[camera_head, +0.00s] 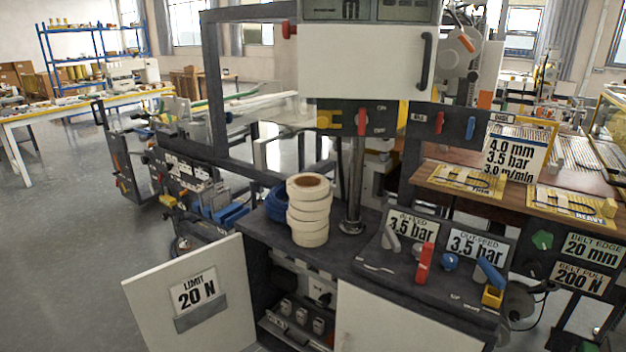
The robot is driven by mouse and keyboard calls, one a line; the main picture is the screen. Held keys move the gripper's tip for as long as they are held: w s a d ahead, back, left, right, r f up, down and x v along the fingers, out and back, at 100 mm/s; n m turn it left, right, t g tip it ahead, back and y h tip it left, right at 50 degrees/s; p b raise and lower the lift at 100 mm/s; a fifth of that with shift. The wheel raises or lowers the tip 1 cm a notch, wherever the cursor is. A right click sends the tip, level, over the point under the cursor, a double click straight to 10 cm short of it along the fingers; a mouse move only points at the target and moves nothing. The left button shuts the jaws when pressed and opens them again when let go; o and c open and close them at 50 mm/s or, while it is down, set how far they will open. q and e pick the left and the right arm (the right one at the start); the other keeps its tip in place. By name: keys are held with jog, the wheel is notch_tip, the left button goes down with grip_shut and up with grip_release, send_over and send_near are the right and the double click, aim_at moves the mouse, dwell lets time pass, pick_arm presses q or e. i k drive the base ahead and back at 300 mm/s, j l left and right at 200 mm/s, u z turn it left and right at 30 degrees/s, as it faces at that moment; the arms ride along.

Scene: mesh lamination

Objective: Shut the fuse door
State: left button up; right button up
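A white cabinet door (190,296) labelled "LIMIT 20 N" stands swung open to the left at the bottom of the head view. I take it to be the fuse door. Its plate (196,290) sits above a grey strip. The dark cabinet opening (292,290) to its right shows several small fuse-like parts (300,315) on a rack. A second white front panel (395,318) right of the opening is flush with the cabinet. Neither of my grippers shows in this view.
A stack of cream tape rolls (309,215) and a blue coil (276,203) stand on the dark cabinet top. A sloped control panel (420,268) with knobs and a red lever (424,264) is to the right. Open floor (70,270) lies left of the door.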

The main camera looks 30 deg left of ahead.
aim_at(200, 300)
jog(key=j+z, duration=0.4)
jog(key=z, duration=0.15)
jog(key=k+j+z, duration=0.1)
jog(key=j, duration=0.3)
jog(key=k+j+z, duration=0.1)
jog(key=j, duration=0.35)
jog(key=k+j+z, duration=0.1)
jog(key=j, duration=0.3)
jog(key=k+j+z, duration=0.1)
jog(key=j, duration=0.3)
jog(key=k+j, duration=0.15)
jog(key=j, duration=0.25)
jog(key=k+j+z, duration=0.15)
jog(key=j, duration=0.25)
jog(key=k+j, duration=0.15)
jog(key=j, duration=0.2)
jog(key=k+j, duration=0.1)
jog(key=j, duration=0.25)
jog(key=k+j, duration=0.15)
jog(key=j, duration=0.25)
jog(key=k+j, duration=0.15)
jog(key=j, duration=0.2)
jog(key=k+j, duration=0.1)
jog(key=j, duration=0.25)
jog(key=k+j, duration=0.15)
jog(key=j, duration=0.2)
